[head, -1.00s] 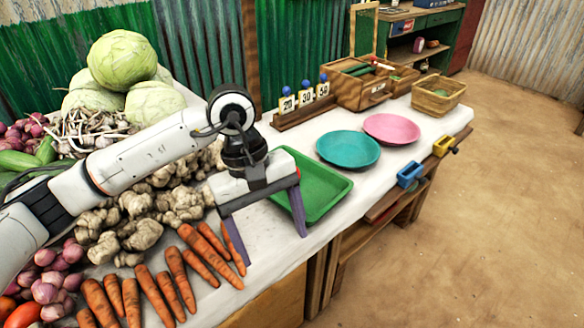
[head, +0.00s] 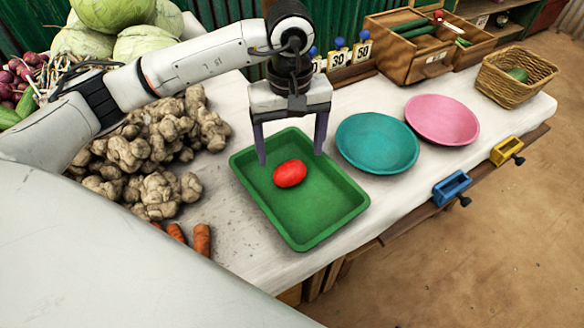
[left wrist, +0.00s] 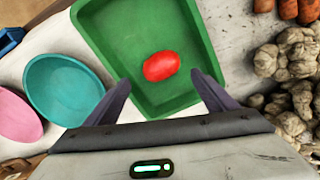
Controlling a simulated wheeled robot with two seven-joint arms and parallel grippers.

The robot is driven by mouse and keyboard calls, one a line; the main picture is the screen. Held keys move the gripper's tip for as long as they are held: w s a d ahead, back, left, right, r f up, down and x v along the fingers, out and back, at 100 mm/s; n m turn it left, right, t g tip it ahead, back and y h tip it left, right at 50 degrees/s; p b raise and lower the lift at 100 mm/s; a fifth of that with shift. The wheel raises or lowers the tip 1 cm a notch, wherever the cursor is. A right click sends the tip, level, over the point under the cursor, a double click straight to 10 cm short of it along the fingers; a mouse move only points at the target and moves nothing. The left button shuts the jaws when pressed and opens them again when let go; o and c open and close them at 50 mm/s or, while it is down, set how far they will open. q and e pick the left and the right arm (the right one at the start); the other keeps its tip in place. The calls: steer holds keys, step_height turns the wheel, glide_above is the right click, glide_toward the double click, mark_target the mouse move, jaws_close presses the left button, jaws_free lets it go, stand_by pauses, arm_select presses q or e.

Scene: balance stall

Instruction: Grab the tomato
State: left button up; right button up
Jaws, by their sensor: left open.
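A red tomato (head: 290,173) lies in the green tray (head: 314,238) on the white table; the tomato also shows in the left wrist view (left wrist: 161,66). My left gripper (head: 291,160) is open and empty over the back part of the tray, fingers pointing down. In the left wrist view the fingertips (left wrist: 163,88) are spread wide, with the tomato ahead of the gap between them. The tomato appears apart from both fingers. My right gripper is not in view.
A teal plate (head: 377,144) and a pink plate (head: 442,120) stand right of the tray. Ginger roots (head: 150,150) and carrots (head: 203,240) lie to the left. A wooden box (head: 410,50), number cards and a wicker basket (head: 515,78) stand behind.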

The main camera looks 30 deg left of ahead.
mark_target(290, 166)
arm_select(q)
steer(key=f, duration=0.5)
steer(key=shift+s, duration=0.4)
steer(key=shift+d+f, duration=0.1)
steer(key=shift+f, duration=0.35)
steer(key=shift+w, duration=0.1)
steer(key=c, duration=1.2)
